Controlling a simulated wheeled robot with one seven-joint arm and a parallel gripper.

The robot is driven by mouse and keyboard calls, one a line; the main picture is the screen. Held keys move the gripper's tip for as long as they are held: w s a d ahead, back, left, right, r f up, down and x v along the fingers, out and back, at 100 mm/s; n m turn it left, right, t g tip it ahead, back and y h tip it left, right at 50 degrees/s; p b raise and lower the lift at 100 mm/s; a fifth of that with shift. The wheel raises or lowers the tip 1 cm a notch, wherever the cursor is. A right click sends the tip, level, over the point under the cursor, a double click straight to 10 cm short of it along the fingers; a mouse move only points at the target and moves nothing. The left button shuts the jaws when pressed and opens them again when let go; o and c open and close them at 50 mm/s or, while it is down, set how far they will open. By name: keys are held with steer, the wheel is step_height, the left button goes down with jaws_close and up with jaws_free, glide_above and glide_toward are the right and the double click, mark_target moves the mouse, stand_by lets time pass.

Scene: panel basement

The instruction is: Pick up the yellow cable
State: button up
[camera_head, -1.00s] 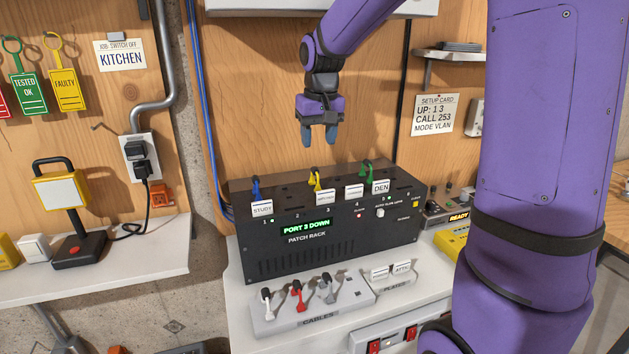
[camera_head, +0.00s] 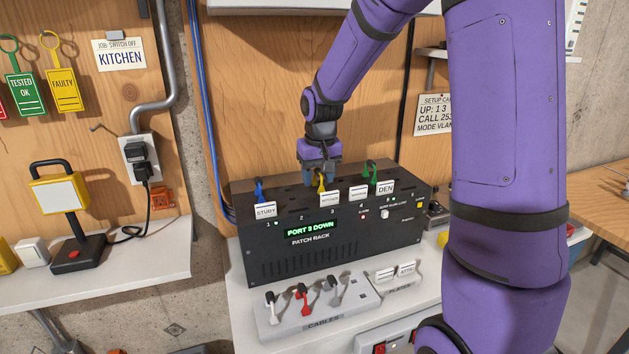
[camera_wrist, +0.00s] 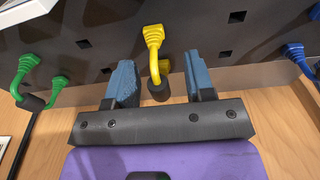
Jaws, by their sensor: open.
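The yellow cable (camera_head: 319,182) stands plugged into the top of the black patch rack (camera_head: 270,248), behind the white label plates. In the wrist view the yellow cable (camera_wrist: 154,42) curves down to a dark end that lies between my two blue fingers. My gripper (camera_head: 321,174) is right above the rack at the yellow cable. In the wrist view my gripper (camera_wrist: 158,82) is open, with one finger on each side of the cable and a gap visible to both. The head view hides part of the cable behind the fingers.
A blue cable (camera_head: 259,190) and a green cable (camera_head: 371,172) are plugged in to either side. The rack display reads PORT 3 DOWN. A grey cable holder (camera_head: 268,325) with white, red and grey cables stands in front. The wooden wall is close behind.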

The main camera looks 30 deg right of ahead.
steer(key=shift+f, duration=0.45)
jaws_close()
step_height(320, 180, up, 7)
steer(key=shift+r, duration=0.1)
steer(key=s+a, duration=0.1)
steer(key=s, duration=0.7)
steer(key=s+a, duration=0.2)
steer(key=s, duration=0.7)
steer(key=shift+s+a, duration=0.25)
steer(key=shift+s, duration=0.05)
